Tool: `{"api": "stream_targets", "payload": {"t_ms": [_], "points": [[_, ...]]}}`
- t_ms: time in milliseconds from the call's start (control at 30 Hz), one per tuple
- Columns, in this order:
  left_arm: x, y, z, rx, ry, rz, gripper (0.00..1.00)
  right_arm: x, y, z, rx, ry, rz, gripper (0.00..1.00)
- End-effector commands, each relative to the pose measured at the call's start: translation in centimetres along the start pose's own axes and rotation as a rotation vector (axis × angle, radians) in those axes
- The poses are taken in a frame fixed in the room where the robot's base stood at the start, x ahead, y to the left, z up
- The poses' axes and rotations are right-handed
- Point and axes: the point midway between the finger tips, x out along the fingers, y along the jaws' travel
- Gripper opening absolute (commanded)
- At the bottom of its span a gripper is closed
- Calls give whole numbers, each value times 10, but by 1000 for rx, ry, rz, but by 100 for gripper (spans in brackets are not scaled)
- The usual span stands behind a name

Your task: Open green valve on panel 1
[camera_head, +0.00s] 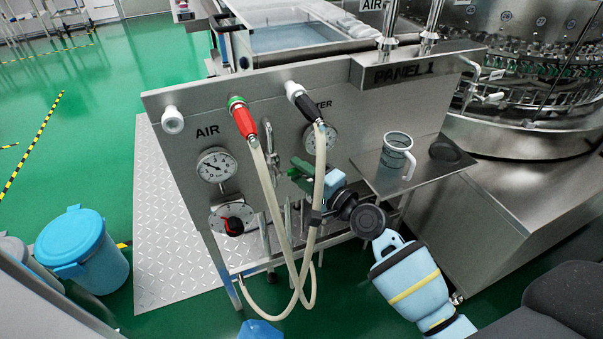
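Panel 1 (255,92) is a grey metal panel with its name on a plate at the upper right. The green valve (301,169) has a green lever and sits right of the panel's middle, below the water gauge (321,139). My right gripper (316,184) reaches in from the lower right, its front at the green valve, partly behind a pale hose. The gripper covers part of the valve. Its fingers are too small and hidden to tell whether they touch or grip the lever. My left gripper is not in view.
Pale hoses (283,225) hang from red and black connectors in front of the panel. A metal mug (396,151) stands on a side shelf (375,181) close to my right arm. A blue bin (100,265) stands left.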

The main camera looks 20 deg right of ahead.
Motion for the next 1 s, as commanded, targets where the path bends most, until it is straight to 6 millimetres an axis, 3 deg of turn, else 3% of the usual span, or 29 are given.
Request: {"api": "stream_targets", "payload": {"t_ms": [100, 400, 733, 1000], "points": [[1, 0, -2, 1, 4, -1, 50, 0, 0, 0, 0, 0, 0, 38], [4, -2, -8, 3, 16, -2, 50, 0, 0, 0, 0, 0, 0, 0], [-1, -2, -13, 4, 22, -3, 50, 0, -4, 0, -31, -1, 12, 0], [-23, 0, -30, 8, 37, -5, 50, 1, -18, 1, -175, -1, 66, 0]]}}
